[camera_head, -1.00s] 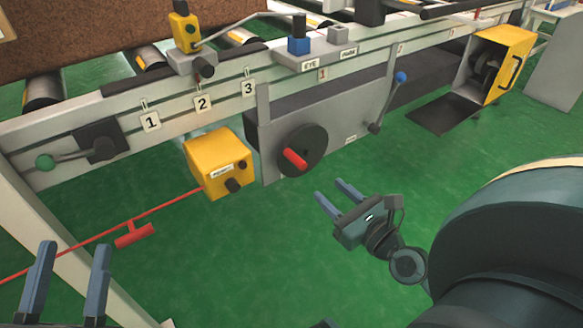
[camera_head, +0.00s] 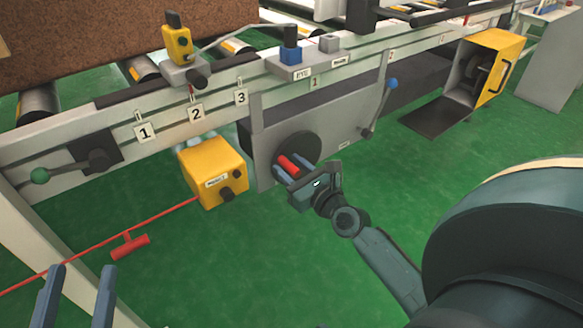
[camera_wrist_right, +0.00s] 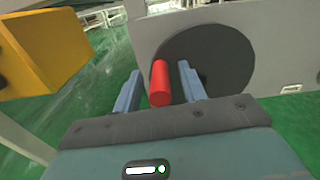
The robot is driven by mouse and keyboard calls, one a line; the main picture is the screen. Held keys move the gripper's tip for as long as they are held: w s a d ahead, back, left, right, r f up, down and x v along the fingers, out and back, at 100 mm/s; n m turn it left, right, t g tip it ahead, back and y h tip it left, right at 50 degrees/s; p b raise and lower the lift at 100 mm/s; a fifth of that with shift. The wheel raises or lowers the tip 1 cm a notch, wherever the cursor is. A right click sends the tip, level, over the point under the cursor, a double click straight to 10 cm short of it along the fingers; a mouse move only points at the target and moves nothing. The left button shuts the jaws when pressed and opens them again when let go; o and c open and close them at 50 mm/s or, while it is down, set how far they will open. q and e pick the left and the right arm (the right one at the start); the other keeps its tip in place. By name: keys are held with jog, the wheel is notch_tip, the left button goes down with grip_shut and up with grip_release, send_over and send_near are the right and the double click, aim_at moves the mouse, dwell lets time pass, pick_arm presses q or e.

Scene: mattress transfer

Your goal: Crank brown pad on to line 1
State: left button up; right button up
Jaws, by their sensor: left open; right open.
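The brown pad (camera_head: 110,38) stands on the rollers at the upper left in the head view. The crank is a dark disc (camera_head: 306,145) with a red handle (camera_head: 289,163) on the grey panel below the rail. My right gripper (camera_head: 286,168) is open, its fingers on either side of the red handle. In the right wrist view the red handle (camera_wrist_right: 160,84) sits between the open fingers, with a gap to each. Number plates 1 (camera_head: 145,133), 2 (camera_head: 196,113) and 3 (camera_head: 241,97) are on the rail. My left gripper (camera_head: 78,290) is open and empty at the lower left.
A yellow box (camera_head: 212,174) hangs left of the crank, with a red cord (camera_head: 165,213) and red pull handle (camera_head: 130,246). Green floor lies open below.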

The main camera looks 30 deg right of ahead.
grip_shut()
dwell(0.4)
